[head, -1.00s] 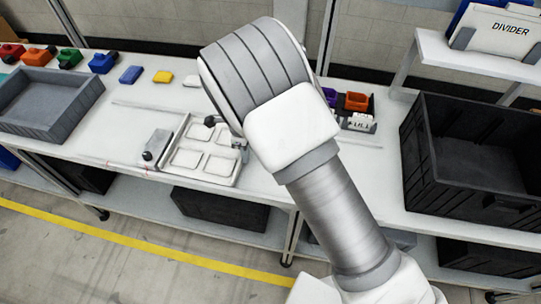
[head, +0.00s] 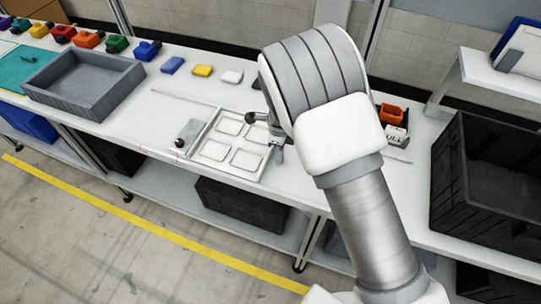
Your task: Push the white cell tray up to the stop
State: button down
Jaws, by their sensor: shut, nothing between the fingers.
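The white cell tray (head: 209,161), with several shallow square cells, lies flat on the bench in the middle of the head view. A grey block with a dark knob (head: 188,136) stands at the tray's left side and looks like the stop. I cannot tell whether tray and block touch. My gripper (head: 278,153) is shut and empty, pointing down at the tray's right edge. It is close to that edge, but contact is unclear. My arm hides the area just right of the gripper.
A black ball knob (head: 250,117) stands at the tray's back edge. A thin strip (head: 185,97) lies behind the tray. A grey bin (head: 85,85) is to the left, a large black crate (head: 485,190) to the right. Small coloured parts line the back. Bench between bin and block is clear.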

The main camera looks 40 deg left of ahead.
jog(key=shift+w+d, duration=0.3)
jog(key=shift+d, duration=0.3)
notch_tip(320, 180, up, 10)
jog(key=shift+d, duration=0.3)
jog(key=w+d+r+n+t+y, duration=0.25)
jog(key=d+r+n, duration=0.35)
jog(key=d+r, duration=1.4)
jog(key=s+d+r+n+t+h, duration=0.1)
jog(key=s+d+n, duration=0.3)
jog(key=s+d, duration=0.3)
jog(key=s+d+r+n+t+h, duration=0.1)
jog(key=s+d+n, duration=0.3)
jog(key=d, duration=1)
jog(key=s+r+t, duration=0.1)
jog(key=s, duration=0.2)
jog(key=shift+s+d+r+n, duration=0.15)
jog(key=shift+r+n, duration=0.15)
jog(key=shift+n, duration=0.1)
jog(key=shift+h, duration=0.25)
